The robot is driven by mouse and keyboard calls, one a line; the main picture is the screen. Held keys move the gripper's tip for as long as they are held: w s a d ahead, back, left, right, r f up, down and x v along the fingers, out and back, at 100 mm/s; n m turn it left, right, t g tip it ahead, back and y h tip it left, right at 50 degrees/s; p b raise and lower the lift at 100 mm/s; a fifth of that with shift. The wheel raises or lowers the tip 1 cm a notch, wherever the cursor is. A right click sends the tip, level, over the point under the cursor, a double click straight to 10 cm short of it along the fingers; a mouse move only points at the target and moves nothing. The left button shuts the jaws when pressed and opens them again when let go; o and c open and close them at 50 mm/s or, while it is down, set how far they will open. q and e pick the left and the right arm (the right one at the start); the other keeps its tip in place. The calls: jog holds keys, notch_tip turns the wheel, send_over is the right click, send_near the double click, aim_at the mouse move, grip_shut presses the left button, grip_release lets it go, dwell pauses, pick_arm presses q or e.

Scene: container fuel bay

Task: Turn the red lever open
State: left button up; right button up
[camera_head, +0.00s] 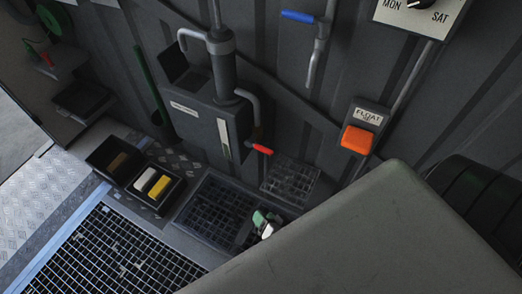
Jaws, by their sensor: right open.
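The red lever (263,149) is a short red grip on the pipe at the lower right of the dark grey pump unit (204,115), on the corrugated wall. It points to the right and slightly down. My right gripper (264,222) is open and empty, seen small with pale and green parts at its tips. It shows below the red lever, over the dark floor grating, apart from the lever. The rest of it is largely hidden. My left gripper is not in view.
A blue lever (297,16) is on a pipe above. An orange float switch (357,139) is on the wall to the right. An open box with yellow and white items (157,184) stands left of a dark grate (217,207). A larger floor grating (112,258) is at lower left.

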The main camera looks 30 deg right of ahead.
jog(key=w+d+r+m+t+h+b, duration=0.2)
jog(key=w+d+r+m+t+b, duration=0.15)
jog(key=r+m+b, duration=0.2)
jog(key=m+t+h+b, duration=0.3)
jog(key=m, duration=0.2)
send_near(262, 147)
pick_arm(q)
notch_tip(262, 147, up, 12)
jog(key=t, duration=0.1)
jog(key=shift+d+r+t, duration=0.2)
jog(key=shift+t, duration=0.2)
pick_arm(e)
jog(key=shift+g, duration=0.25)
jog(key=x, duration=1)
jog(key=shift+a+f, duration=0.1)
jog(key=shift+f, duration=0.1)
jog(key=shift+c, duration=0.3)
grip_shut()
